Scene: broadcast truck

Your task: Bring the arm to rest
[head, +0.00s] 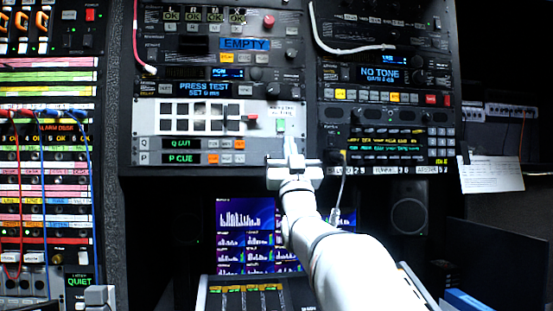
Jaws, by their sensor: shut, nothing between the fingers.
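My arm reaches up from the bottom right of the head view. My gripper (290,142) is shut and empty. In the picture it overlaps the lower right part of a light grey rack panel (172,127) with a block of dark keys. A green label or button (281,125) shows just above the fingertips. I cannot tell whether the fingertips touch the panel or stand apart from it.
A patch bay (45,180) with red and blue cables stands at the left. Another rack (385,100) is at the right, with a hanging white cable (341,185). Below are a screen (245,225), a mixer (225,297) and a speaker (408,215).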

